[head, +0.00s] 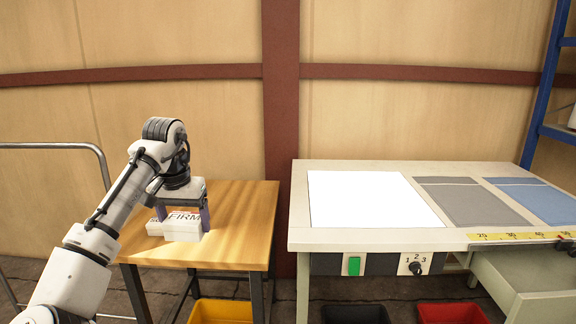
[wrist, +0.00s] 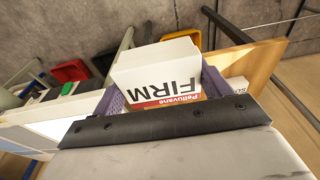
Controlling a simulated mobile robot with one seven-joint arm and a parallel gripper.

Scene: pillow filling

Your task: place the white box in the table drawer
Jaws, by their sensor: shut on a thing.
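The white box (head: 184,229) with "FIRM" printed on it is between the purple fingers of my gripper (head: 181,217), over the small wooden table. In the wrist view the box (wrist: 158,65) fills the space between both fingers (wrist: 163,88), which are shut on its sides. I cannot tell whether its underside touches the tabletop. A second white box (head: 155,228) sits just left of it, partly hidden; it also shows in the wrist view (wrist: 238,85). An open greenish drawer (head: 541,305) juts out at the workbench's right front, its inside mostly out of view.
The wooden table (head: 240,205) stands left of the pale workbench (head: 380,239), with a narrow gap between. The workbench carries a white sheet (head: 370,198), a grey mat (head: 470,201) and a blue mat (head: 545,200). Yellow (head: 222,312), black (head: 356,314) and red (head: 452,314) bins stand below.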

